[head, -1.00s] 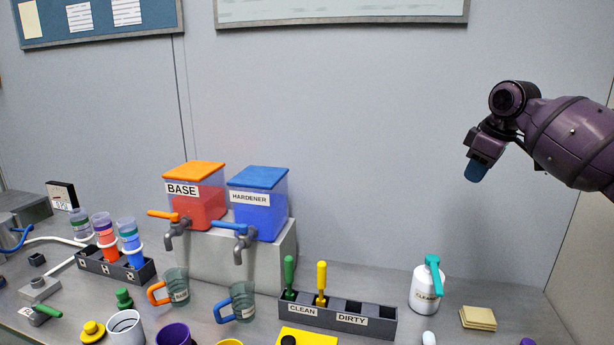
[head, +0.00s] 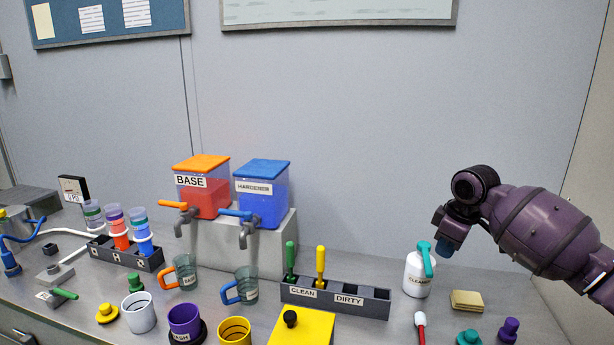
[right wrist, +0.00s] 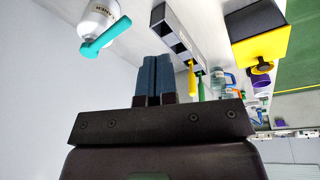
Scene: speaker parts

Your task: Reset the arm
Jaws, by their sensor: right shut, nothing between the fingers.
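My right arm comes in from the right in the head view. Its gripper (head: 448,246) hangs above the right part of the counter, tip pointing down, close to the white cleaner bottle (head: 417,275) with the teal nozzle. In the right wrist view the two blue-grey fingers (right wrist: 154,78) lie together, shut with nothing between them. The cleaner bottle also shows there at the upper left (right wrist: 98,22), apart from the fingers. My left gripper is not in view.
The CLEAN/DIRTY holder (head: 335,301) with a green and a yellow tool stands mid-counter. Behind it are the orange-lidded BASE (head: 203,198) and blue HARDENER (head: 262,205) containers. Space above the counter is free.

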